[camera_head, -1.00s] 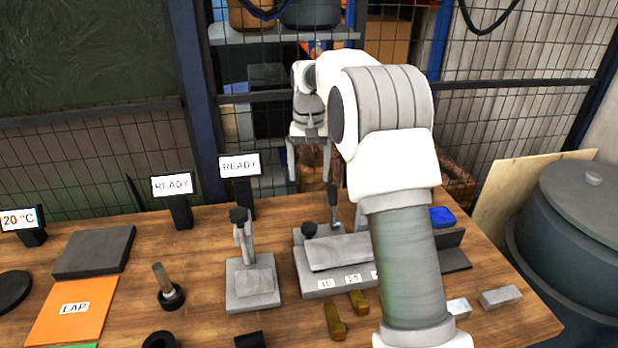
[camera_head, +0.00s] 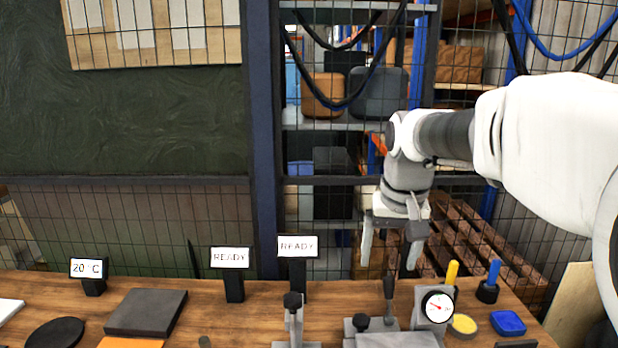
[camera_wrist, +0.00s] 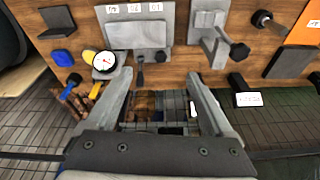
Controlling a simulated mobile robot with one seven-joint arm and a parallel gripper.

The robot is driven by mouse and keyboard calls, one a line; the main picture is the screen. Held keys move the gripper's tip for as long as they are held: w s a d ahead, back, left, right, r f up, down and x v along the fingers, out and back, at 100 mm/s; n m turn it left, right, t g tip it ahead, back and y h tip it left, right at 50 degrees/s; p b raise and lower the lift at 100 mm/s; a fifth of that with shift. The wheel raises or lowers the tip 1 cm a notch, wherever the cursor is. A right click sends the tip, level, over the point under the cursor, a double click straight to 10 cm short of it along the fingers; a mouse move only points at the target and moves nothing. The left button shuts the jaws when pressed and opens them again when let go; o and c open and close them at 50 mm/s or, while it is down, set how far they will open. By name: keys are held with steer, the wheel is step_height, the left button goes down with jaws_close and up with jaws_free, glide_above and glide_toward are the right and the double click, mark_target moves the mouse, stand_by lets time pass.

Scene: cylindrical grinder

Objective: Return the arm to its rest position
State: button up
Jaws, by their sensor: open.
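My white arm enters the head view from the right edge and reaches over the right side of the wooden bench. My gripper (camera_head: 391,248) hangs with its fingers pointing down, near the back edge of the bench and in front of the mesh fence. Its two grey fingers are apart, with nothing between them. In the wrist view my gripper (camera_wrist: 160,82) is also open and empty, with the bench's edge and the floor seen between and beyond the fingers. The fingers touch nothing that I can see.
Below the gripper stand a dial gauge (camera_head: 437,307), a yellow-handled piece (camera_head: 452,273) and a blue-handled piece (camera_head: 494,273). Two READY signs (camera_head: 298,246) stand to the left. The mesh fence (camera_head: 330,200) rises behind the bench (camera_head: 220,318).

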steer(key=s+f+n+t, duration=0.1)
steer(key=s+f+t, duration=0.1)
steer(key=s, duration=1.8)
steer(key=shift+f+t+p, duration=0.3)
steer(key=shift+t+p, duration=0.05)
steer(key=shift+t, duration=0.15)
steer(key=shift+s+d, duration=0.1)
steer(key=shift+d, duration=0.05)
